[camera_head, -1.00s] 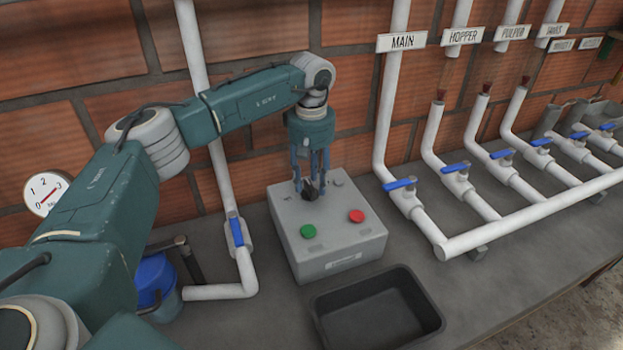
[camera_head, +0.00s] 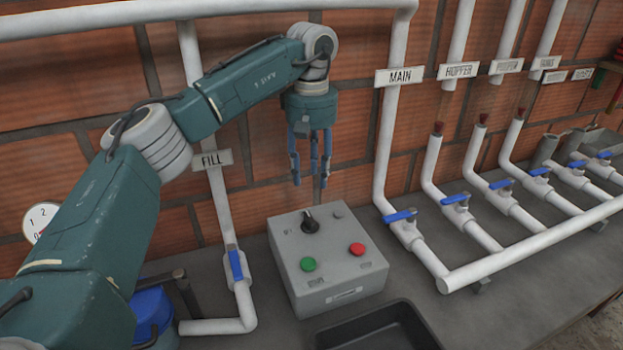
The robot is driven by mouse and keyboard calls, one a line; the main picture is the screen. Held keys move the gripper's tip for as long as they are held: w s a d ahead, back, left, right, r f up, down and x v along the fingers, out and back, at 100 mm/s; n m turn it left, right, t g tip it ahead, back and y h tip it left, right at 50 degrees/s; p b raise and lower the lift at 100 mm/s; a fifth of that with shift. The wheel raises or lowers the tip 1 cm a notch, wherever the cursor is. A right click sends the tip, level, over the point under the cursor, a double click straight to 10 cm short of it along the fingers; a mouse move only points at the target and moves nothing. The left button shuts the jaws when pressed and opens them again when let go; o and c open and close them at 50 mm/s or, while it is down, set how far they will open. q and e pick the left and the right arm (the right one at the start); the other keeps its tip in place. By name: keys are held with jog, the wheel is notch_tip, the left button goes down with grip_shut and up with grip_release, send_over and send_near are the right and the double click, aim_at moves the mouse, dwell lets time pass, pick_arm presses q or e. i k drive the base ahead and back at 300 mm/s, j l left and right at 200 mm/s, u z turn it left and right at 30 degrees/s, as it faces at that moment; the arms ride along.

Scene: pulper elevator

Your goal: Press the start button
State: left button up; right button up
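A grey control box (camera_head: 345,295) sits on the bench. On its top are a green button (camera_head: 308,264), a red button (camera_head: 357,249) and a black rotary knob (camera_head: 309,222). The start button's label cannot be read here. My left gripper (camera_head: 311,180) hangs above and behind the box, pointing down, apart from the knob and both buttons. Its fingers are spread with nothing between them. My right gripper does not show.
A black tray (camera_head: 420,335) lies in front of the box. White pipes with blue valve handles (camera_head: 400,216) run to the right. A FILL pipe with a blue handle (camera_head: 236,265) stands left of the box. A brick wall is behind.

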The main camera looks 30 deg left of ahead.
aim_at(309, 265)
jog(key=k+l, duration=0.5)
jog(key=k, duration=0.15)
jog(key=k+l, duration=0.45)
jog(key=k, duration=0.25)
